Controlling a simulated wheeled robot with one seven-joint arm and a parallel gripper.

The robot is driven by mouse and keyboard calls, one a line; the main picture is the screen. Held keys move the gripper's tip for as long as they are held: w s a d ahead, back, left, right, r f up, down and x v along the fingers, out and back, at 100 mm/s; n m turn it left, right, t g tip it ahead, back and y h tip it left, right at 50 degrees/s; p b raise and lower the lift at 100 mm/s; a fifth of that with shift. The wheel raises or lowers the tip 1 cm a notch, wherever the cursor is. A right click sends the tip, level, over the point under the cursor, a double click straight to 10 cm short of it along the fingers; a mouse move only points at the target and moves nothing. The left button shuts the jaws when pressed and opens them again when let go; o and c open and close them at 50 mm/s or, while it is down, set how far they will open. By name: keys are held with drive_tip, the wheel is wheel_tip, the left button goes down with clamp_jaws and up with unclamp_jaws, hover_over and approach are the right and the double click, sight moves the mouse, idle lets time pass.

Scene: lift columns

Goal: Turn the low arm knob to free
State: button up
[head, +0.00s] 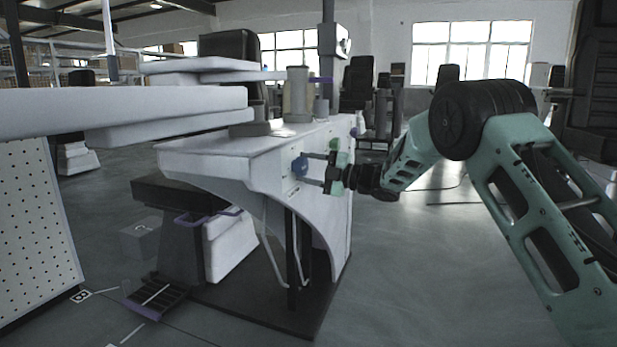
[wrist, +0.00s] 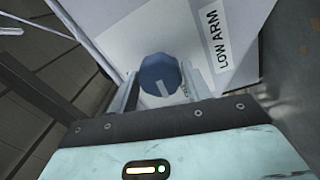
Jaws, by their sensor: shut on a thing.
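In the head view the knob (head: 299,166) shows on the side of the white console (head: 240,165). My gripper (wrist: 162,90) has one finger on each side of the knob and is shut on it. In the head view my gripper (head: 312,170) reaches the console from the right. The marks for the knob's positions cannot be read.
White padded slabs (head: 160,105) reach in from the left above the floor. A grey cylinder (head: 297,92) stands on the console top. A dark base plate (head: 262,310) lies under the console. The floor right of the console (head: 400,280) is clear.

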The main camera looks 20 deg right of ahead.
drive_tip(key=shift+n+b, duration=0.4)
drive_tip(key=shift+n, duration=0.3)
drive_tip(key=o, duration=1)
drive_tip(key=p+v, duration=0.3)
drive_tip(key=v, duration=1.4)
drive_tip(key=shift+s+d+p, duration=0.1)
drive_tip(key=shift+d+p, duration=0.15)
drive_tip(key=shift+p, duration=0.15)
